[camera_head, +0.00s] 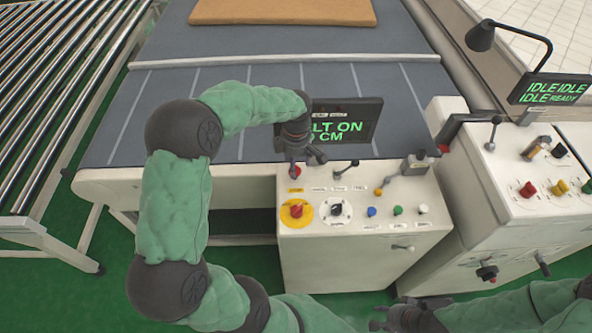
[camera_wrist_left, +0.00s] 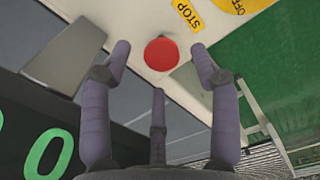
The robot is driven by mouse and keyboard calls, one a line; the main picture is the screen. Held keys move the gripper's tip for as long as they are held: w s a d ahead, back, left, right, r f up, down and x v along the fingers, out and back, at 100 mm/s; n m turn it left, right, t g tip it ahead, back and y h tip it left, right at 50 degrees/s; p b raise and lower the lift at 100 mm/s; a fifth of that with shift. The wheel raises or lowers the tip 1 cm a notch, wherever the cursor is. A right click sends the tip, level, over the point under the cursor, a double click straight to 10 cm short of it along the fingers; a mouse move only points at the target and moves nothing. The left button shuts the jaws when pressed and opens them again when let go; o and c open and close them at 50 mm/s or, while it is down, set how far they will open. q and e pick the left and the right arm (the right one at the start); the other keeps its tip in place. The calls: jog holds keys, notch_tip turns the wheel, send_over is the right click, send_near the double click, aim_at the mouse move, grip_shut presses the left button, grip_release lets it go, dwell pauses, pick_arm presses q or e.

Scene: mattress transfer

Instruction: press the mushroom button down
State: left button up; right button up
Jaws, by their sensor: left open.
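The red mushroom button (camera_wrist_left: 161,54) shows in the left wrist view as a round cap on the white panel, beside a yellow STOP label. In the head view it is largely hidden below my left gripper (camera_head: 293,164), at the panel's upper left corner. In the wrist view my left gripper (camera_wrist_left: 160,66) is open and empty, its fingers spread around the cap's outline. I cannot tell whether any finger touches it. My right gripper (camera_head: 388,318) is low at the bottom edge, away from the panel; its finger opening is unclear.
The white control console (camera_head: 340,245) also carries a red knob on a yellow disc (camera_head: 296,213), a black knob (camera_head: 336,209), several small coloured buttons and levers. A dark display (camera_head: 345,124) stands close behind my left gripper. A second console (camera_head: 530,190) is at right.

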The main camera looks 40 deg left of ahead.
pick_arm(q)
jog(key=shift+f, duration=1.65)
grip_shut()
